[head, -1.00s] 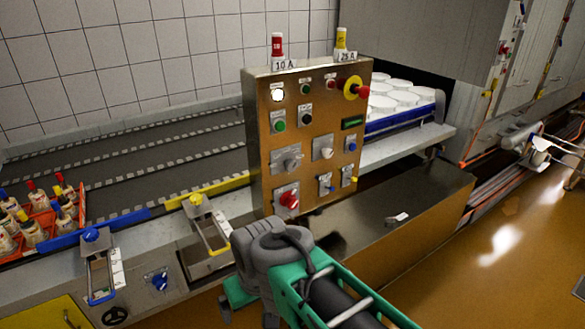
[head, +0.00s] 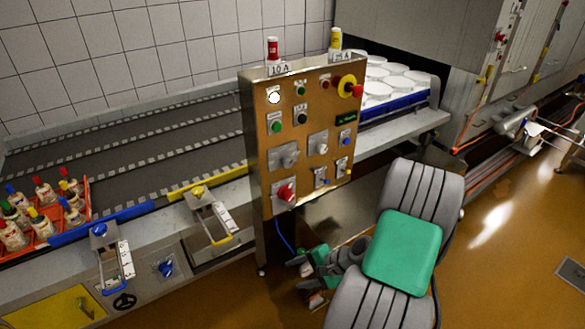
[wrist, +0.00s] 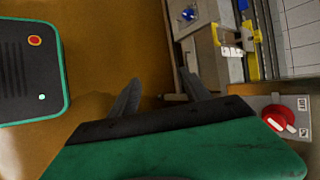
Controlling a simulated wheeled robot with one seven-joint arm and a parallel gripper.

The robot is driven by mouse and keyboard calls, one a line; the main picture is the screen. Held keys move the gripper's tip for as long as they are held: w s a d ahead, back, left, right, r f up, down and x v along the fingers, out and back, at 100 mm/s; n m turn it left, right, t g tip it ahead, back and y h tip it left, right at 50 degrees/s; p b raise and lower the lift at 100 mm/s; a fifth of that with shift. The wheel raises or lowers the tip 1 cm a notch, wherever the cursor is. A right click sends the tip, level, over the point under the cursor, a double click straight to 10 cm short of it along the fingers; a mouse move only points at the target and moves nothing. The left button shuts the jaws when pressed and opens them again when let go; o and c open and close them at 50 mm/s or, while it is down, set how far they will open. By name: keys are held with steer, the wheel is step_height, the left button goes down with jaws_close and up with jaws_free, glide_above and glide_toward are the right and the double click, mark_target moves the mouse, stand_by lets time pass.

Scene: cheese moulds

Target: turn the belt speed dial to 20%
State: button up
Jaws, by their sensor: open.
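The upright control panel (head: 262,140) stands in the middle of the head view. It bears a grey knob (head: 290,156), a pale knob (head: 319,143) and a red knob (head: 285,192), each on a plate. The lettering is too small to tell which is the belt speed dial. My gripper (head: 306,274) is open and empty, low in front of the panel and below the knobs. In the wrist view my gripper (wrist: 160,92) has its fingers apart with nothing between them. A red knob (wrist: 279,119) on a plate shows to their right, apart from them.
A red stop button (head: 354,90) and small buttons sit higher on the panel. An orange crate of bottles (head: 38,236) stands at the left. White moulds (head: 395,82) lie behind the panel. Yellow clamp (head: 198,191) and blue knob (head: 166,268) line the belt edge.

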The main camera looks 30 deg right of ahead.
steer(key=w+d+r+m+t+h, duration=0.1)
steer(key=w+d+r+m+t, duration=0.4)
steer(key=w+r, duration=0.5)
steer(key=m+t+h, duration=0.4)
steer(key=m+t, duration=0.2)
steer(key=m, duration=1)
glide_toward(289, 165)
steer(key=w, duration=0.2)
steer(key=w+p, duration=0.2)
steer(key=w, duration=0.4)
steer(key=shift+w+a+r, duration=0.1)
steer(key=shift+w+a, duration=0.05)
steer(key=shift+w, duration=0.1)
steer(key=shift+n, duration=0.3)
jaws_close()
